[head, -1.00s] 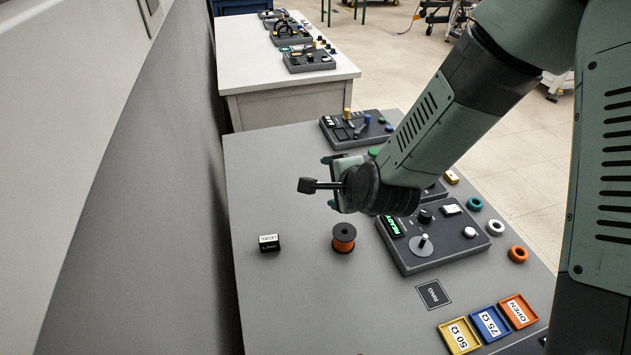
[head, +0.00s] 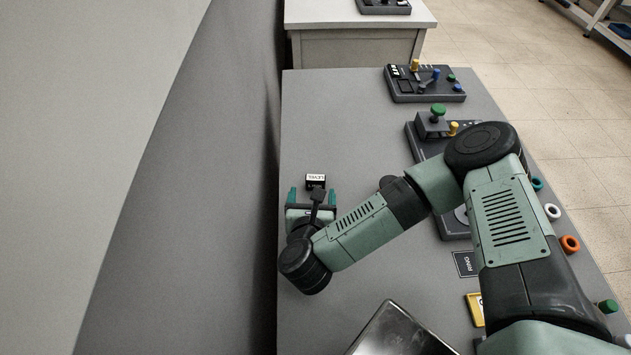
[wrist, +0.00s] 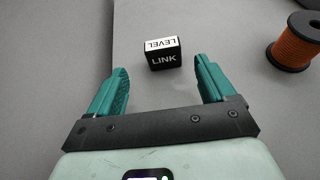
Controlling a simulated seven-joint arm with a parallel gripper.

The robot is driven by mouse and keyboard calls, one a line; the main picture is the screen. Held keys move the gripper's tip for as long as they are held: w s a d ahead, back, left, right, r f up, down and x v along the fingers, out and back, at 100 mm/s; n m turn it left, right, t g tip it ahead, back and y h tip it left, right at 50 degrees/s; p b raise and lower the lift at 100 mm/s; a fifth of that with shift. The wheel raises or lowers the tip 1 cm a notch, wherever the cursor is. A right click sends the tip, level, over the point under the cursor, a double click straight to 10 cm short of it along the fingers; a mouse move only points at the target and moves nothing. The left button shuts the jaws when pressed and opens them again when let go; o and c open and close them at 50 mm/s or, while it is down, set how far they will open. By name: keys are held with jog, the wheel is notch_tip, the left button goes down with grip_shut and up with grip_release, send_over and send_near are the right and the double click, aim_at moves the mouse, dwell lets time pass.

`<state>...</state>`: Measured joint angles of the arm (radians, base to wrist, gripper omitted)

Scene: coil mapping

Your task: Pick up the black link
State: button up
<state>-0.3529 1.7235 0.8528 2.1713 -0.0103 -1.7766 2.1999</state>
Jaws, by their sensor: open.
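The black link (head: 316,183) is a small black block with a white top marked LEVEL, lying on the grey table. In the wrist view the link (wrist: 163,55) shows LINK on its black side face. My gripper (head: 312,197) is open and empty, with green fingers. In the wrist view the gripper (wrist: 164,80) has its fingertips pointing toward the link, which sits just beyond them and roughly centred between them. The link does not appear to touch either finger.
An orange spool (wrist: 294,42) with black flanges stands to the right of the link. A black-and-grey panel (head: 426,84) with knobs is at the table's back. Coloured rings, including an orange one (head: 569,244), lie along the right edge. The table's left side is mostly clear.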

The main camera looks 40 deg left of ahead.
aim_at(316, 176)
jog(key=x, duration=0.9)
jog(key=shift+w+r, duration=0.2)
jog(key=shift+w, duration=0.1)
jog(key=shift+d, duration=0.1)
jog(key=shift+c, duration=0.3)
jog(key=c, duration=1)
jog(key=shift+r, duration=0.1)
